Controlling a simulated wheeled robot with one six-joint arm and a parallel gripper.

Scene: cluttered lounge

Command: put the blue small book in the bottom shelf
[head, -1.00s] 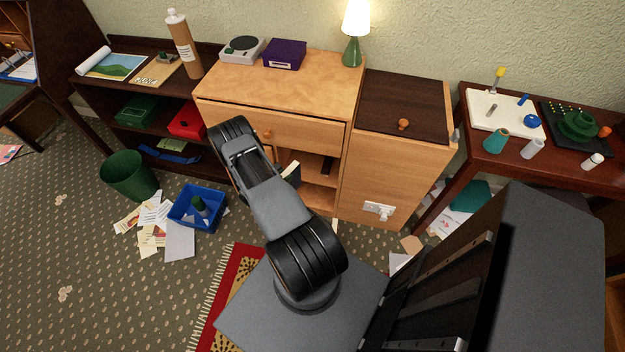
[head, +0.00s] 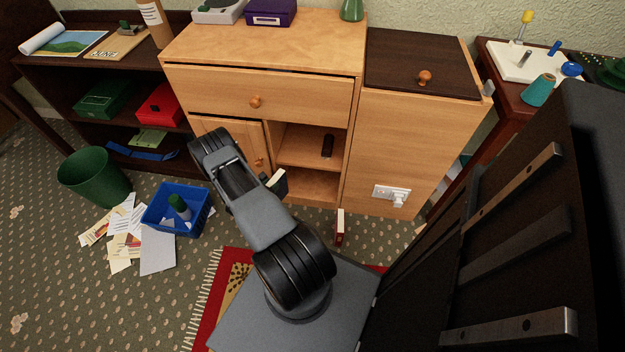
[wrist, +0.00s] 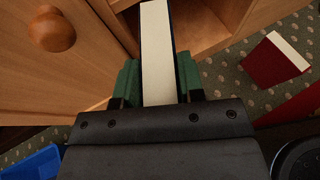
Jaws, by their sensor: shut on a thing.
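My gripper (wrist: 158,82) is shut on a small book (wrist: 157,45), its green-padded fingers on either side. The book's cream page edges face the wrist camera; its thin cover edges look dark, and their blue is hard to make out. In the head view the book (head: 278,183) shows just beyond my arm, in front of the cabinet's open part. The bottom shelf (head: 311,187) is the lowest open compartment, right of the small door, and is partly hidden by the arm and book. In the wrist view the book points toward the opening, right of the door's knob.
A small dark object (head: 328,146) stands on the shelf above. A red book (head: 340,227) stands on the floor before the cabinet; it also shows in the wrist view (wrist: 272,62). A wooden door (head: 234,140), a blue bin (head: 176,210) and scattered papers (head: 124,232) lie left.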

